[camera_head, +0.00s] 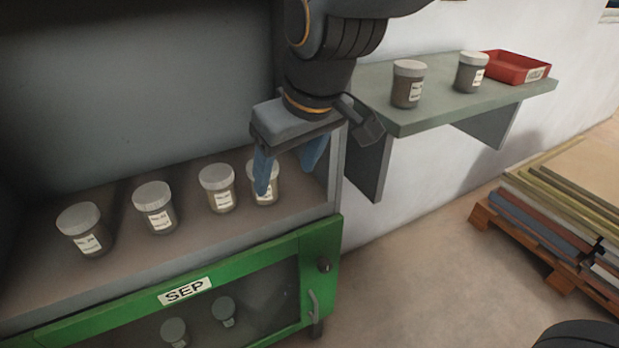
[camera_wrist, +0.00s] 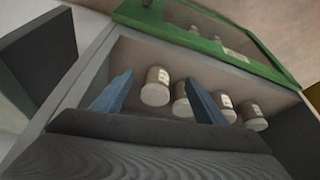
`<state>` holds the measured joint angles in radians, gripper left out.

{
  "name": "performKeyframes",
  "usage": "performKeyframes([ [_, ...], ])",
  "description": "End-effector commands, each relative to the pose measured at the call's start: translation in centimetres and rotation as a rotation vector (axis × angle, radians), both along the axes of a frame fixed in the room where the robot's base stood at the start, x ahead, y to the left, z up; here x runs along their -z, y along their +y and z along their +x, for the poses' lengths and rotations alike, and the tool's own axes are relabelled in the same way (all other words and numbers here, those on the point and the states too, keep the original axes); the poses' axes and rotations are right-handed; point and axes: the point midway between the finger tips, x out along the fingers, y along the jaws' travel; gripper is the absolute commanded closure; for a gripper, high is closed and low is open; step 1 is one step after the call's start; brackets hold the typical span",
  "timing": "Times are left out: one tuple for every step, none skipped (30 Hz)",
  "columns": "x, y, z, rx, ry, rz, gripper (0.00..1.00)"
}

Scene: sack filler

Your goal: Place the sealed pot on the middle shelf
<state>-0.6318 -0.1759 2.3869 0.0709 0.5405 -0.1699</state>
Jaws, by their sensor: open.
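Several white-lidded, labelled pots stand upright in a row on a grey cabinet shelf (camera_head: 120,275): a far-left pot (camera_head: 85,228), a second pot (camera_head: 155,208), a third pot (camera_head: 218,188) and a rightmost pot (camera_head: 265,185). Which one is the sealed pot I cannot tell. My gripper (camera_head: 288,180) is open, its blue fingers pointing down at the right end of the row. One finger partly hides the rightmost pot. In the wrist view, that end pot (camera_wrist: 156,88) and another pot (camera_wrist: 181,100) appear between or behind the fingers, with nothing held.
Below is a green-framed glass door (camera_head: 325,245) marked SEP, with pots behind it. The cabinet's right side wall is close to my gripper. A wall shelf (camera_head: 450,105) at right holds two pots and a red tray (camera_head: 516,67). A loaded pallet (camera_head: 555,235) stands on the floor.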

Motion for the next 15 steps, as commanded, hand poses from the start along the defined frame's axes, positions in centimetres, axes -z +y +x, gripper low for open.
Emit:
performKeyframes([
  [-0.1,-0.7,-0.7,0.002,-0.002,0.001,0.34],
  [-0.1,-1.0,-1.1,0.002,-0.001,0.002,0.34],
  [-0.1,-1.5,-1.6,0.002,-0.001,0.002,0.34],
  [-0.1,-1.8,-2.0,0.002,0.0,0.001,0.34],
  [-0.1,-2.1,-2.3,0.002,-0.001,0.002,0.34],
  [-0.1,-2.5,-2.8,0.002,0.0,0.001,0.34],
  [-0.1,-2.8,-3.1,0.001,0.0,0.001,0.34],
  [-0.2,-3.0,-3.3,0.001,0.0,0.001,0.34],
  [-0.1,-3.2,-3.6,0.001,0.0,0.001,0.34],
  [-0.1,-3.4,-3.8,0.0,0.0,0.0,0.34],
  [-0.1,-3.5,-4.0,0.0,-0.001,0.001,0.34],
  [-0.1,-3.7,-4.1,0.001,0.0,0.001,0.34],
  [0.0,-3.9,-4.2,0.004,0.001,0.0,0.34],
  [0.1,-4.1,-4.2,0.011,0.006,-0.002,0.34],
  [0.3,-4.7,-4.2,0.029,0.018,-0.009,0.34],
])
